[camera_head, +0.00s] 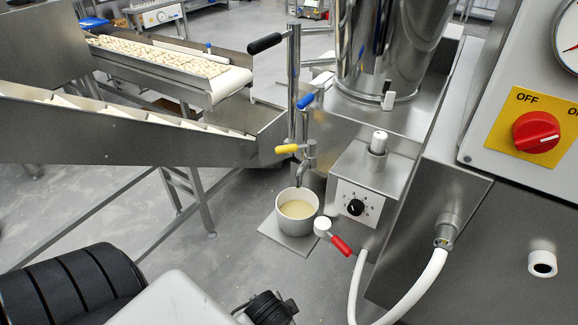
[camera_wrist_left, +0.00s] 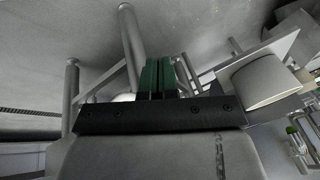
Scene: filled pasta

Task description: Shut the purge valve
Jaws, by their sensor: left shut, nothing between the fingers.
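A valve with a yellow lever (camera_head: 287,149) sits on the steel pipe, its spout pointing down over a white cup (camera_head: 297,214) of pale liquid. I cannot tell for sure that this is the purge valve. A blue lever (camera_head: 306,101) and a black-gripped lever (camera_head: 265,43) are higher on the same pipework. A red lever (camera_head: 341,245) is low, right of the cup. In the left wrist view my left gripper (camera_wrist_left: 158,78) has its green fingers together, empty. The cup (camera_wrist_left: 262,77) shows to their right, apart from them. My right gripper is not in view.
The cup stands on a small steel plate (camera_head: 285,243). A sloped conveyor (camera_head: 110,130) is at left. A box with a black dial (camera_head: 355,207), white hoses (camera_head: 415,285) and a red OFF switch (camera_head: 536,132) are at right. Grey floor is open below the conveyor.

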